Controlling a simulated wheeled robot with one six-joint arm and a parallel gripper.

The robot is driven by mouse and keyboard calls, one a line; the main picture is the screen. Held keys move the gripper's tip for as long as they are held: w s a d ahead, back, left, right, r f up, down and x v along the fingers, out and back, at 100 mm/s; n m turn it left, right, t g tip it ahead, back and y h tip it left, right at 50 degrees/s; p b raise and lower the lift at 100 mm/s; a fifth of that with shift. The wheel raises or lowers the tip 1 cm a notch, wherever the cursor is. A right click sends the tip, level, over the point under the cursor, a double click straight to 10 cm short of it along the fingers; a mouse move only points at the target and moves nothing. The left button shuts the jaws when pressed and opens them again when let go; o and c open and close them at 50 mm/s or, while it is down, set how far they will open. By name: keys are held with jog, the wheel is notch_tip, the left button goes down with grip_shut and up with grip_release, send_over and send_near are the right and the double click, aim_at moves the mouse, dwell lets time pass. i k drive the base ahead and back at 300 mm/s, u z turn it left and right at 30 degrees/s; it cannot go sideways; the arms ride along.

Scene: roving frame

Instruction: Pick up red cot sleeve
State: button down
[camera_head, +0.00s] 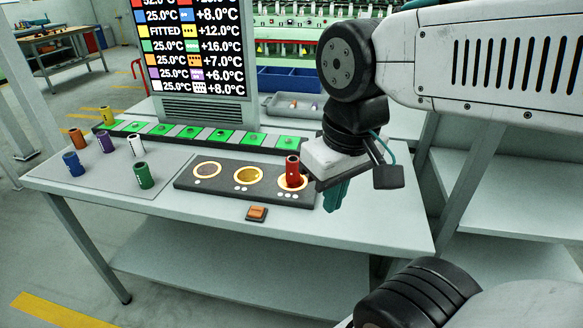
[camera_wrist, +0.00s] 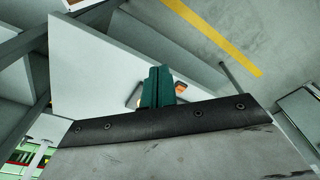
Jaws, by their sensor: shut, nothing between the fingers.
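The red cot sleeve (camera_head: 293,168) stands upright in the rightmost gold-ringed seat of a dark block (camera_head: 222,183) on the table. My gripper (camera_head: 335,195) is just to the right of the sleeve in the head view, its teal fingers pointing down beside the block's right end. The fingers are shut and empty. In the wrist view the closed fingers (camera_wrist: 158,86) show above the dark gripper body. The sleeve cannot be made out in the wrist view; the fingers and gripper body hide much of the block there.
Orange, yellow, purple, white, blue and green (camera_head: 143,176) sleeves stand at the table's left. An orange button box (camera_head: 257,213) sits in front of the block. A display panel (camera_head: 197,45), a row of green pads (camera_head: 192,132) and a grey tray (camera_head: 290,105) are behind. The front right tabletop (camera_head: 380,225) is clear.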

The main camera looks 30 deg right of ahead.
aim_at(293, 176)
jog(key=k, duration=0.5)
jog(key=u, duration=1.8)
jog(key=i, duration=0.9)
jog(key=z, duration=3.75)
